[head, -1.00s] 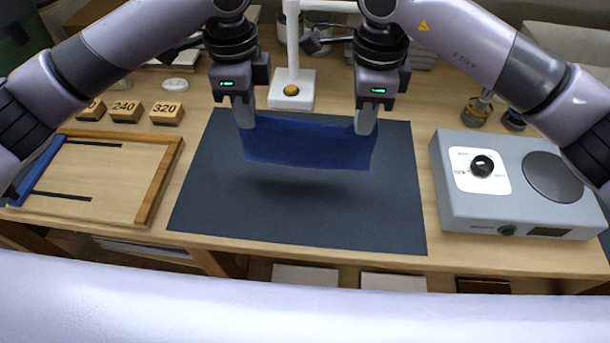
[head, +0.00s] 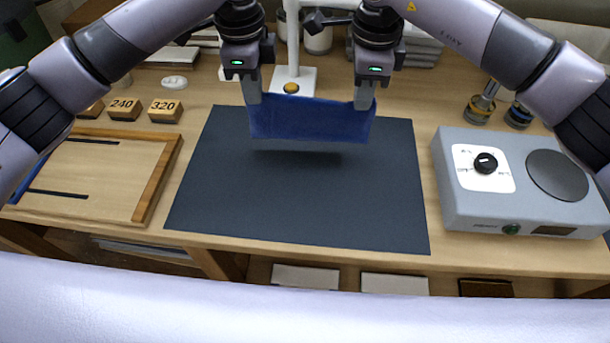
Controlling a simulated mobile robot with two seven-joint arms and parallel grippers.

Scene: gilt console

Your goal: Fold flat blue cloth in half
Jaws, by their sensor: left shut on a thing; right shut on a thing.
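The blue cloth (head: 308,120) hangs in the air above the back part of the dark mat (head: 296,200), with a shadow below it. My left gripper (head: 253,100) is shut on its upper left corner. My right gripper (head: 363,105) is shut on its upper right corner. The upper edge between them sags slightly. The lower edge hangs free, apart from the mat.
A wooden tray (head: 160,180) lies left of the mat, with numbered wooden blocks (head: 165,111) behind it. A grey hotplate device (head: 470,213) stands to the right. A white stand (head: 303,80) rises behind the cloth. The front of the mat is clear.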

